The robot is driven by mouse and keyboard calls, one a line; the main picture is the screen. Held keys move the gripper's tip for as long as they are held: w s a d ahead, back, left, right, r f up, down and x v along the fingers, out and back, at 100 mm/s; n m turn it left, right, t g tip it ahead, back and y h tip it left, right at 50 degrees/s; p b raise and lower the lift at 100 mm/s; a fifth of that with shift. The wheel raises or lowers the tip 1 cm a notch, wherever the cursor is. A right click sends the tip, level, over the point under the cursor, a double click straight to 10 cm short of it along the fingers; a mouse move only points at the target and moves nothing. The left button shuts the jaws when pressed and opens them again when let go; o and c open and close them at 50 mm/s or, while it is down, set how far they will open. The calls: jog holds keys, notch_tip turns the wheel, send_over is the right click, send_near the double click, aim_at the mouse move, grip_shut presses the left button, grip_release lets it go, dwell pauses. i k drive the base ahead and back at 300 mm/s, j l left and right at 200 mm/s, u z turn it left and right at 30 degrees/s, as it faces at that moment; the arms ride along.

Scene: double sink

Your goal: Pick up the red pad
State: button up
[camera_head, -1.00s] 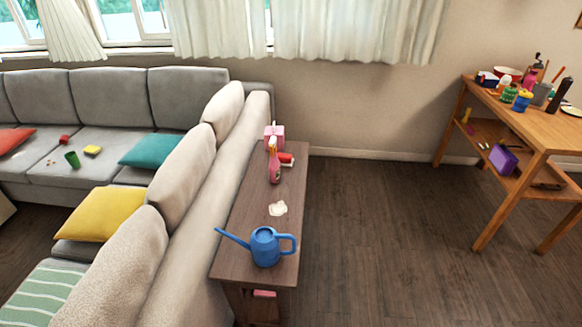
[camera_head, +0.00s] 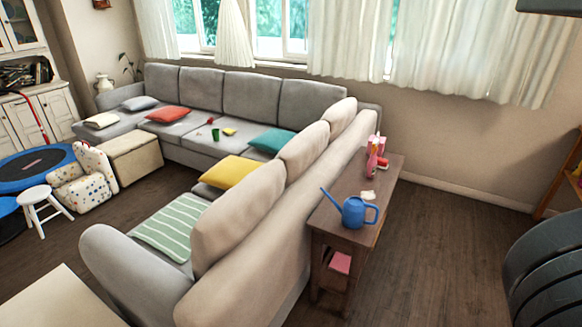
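I cannot tell for sure which thing is the red pad. A flat pinkish-red block (camera_head: 340,262) lies on the lower shelf of the narrow wooden side table behind the sofa, near its front end. A small red item (camera_head: 210,121) lies on the grey sofa seat, beside a green cup (camera_head: 215,134) and a small yellow item (camera_head: 229,131). A larger red cushion (camera_head: 168,114) also lies on the sofa. My gripper is not in view.
The side table (camera_head: 345,185) carries a blue watering can (camera_head: 354,212), a pink spray bottle (camera_head: 372,163) and a whitish item (camera_head: 367,196). The sofa back (camera_head: 265,240) runs along its left side. Bare floor (camera_head: 430,225) lies to its right.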

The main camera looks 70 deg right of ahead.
aim_at(382, 164)
jog(key=l+u, duration=0.2)
jog(key=l, duration=0.2)
jog(key=k+l+u, duration=0.1)
jog(key=l+u, duration=0.15)
jog(key=l, duration=0.15)
jog(key=k+l+u, duration=0.2)
jog(key=l, duration=0.15)
jog(key=l+u, duration=0.2)
jog(key=l, duration=0.2)
jog(key=k+l, duration=0.2)
jog(key=l, duration=0.3)
jog(key=k+l, duration=0.2)
jog(key=l, duration=0.35)
jog(key=k+l, duration=0.2)
jog(key=l, duration=0.3)
jog(key=k+l, duration=0.2)
jog(key=l, duration=0.35)
jog(key=k+l, duration=0.2)
jog(key=l, duration=0.3)
jog(key=k+l, duration=0.2)
jog(key=l, duration=0.35)
jog(key=k+l, duration=0.2)
jog(key=l, duration=0.3)
jog(key=k+l, duration=0.2)
jog(key=l, duration=0.35)
